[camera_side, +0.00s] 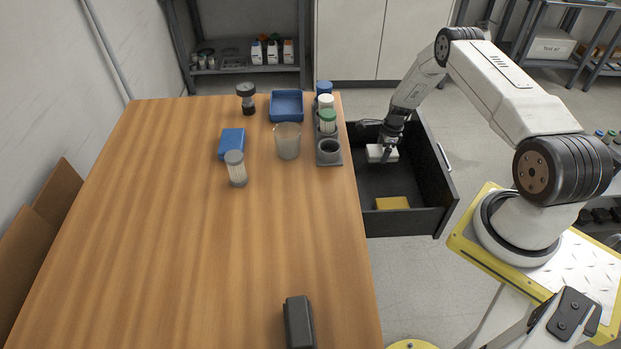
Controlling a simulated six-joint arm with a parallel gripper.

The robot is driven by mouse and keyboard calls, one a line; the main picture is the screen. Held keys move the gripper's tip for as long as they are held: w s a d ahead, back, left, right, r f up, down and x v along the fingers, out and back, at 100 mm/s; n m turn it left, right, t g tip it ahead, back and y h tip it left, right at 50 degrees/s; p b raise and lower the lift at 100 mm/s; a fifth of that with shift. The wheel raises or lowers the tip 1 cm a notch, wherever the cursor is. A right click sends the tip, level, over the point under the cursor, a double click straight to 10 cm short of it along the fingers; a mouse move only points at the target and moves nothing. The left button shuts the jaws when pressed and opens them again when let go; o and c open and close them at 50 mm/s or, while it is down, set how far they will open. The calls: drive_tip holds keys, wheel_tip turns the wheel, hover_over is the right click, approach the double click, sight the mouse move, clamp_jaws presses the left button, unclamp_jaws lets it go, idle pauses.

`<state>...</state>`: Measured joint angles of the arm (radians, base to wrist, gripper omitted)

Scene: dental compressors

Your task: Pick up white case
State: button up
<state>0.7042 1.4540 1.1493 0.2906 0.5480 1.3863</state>
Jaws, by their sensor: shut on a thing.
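The white case (375,154) is a small pale box inside the open dark drawer (440,184) at the table's right side. My gripper (386,152) reaches down into the drawer from above and is shut on the white case. The gripper covers part of the case. I cannot tell whether the case touches the drawer floor or hangs just above it.
A yellow block (392,203) lies in the drawer's near part. The drawer walls surround my gripper. On the wooden table (200,260), a black rack (328,158) with bottles and a clear beaker (287,142) stand near the drawer. The table's front left is clear.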

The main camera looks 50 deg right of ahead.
drive_tip(key=s+r, duration=0.1)
drive_tip(key=s+a+r, duration=0.1)
drive_tip(key=r, duration=0.1)
drive_tip(key=shift+s+a+r, duration=0.2)
drive_tip(key=shift+r, duration=0.05)
drive_tip(key=s+a+r, duration=0.4)
drive_tip(key=s, duration=0.4)
drive_tip(key=shift+a, duration=0.4)
drive_tip(key=shift+r, duration=0.1)
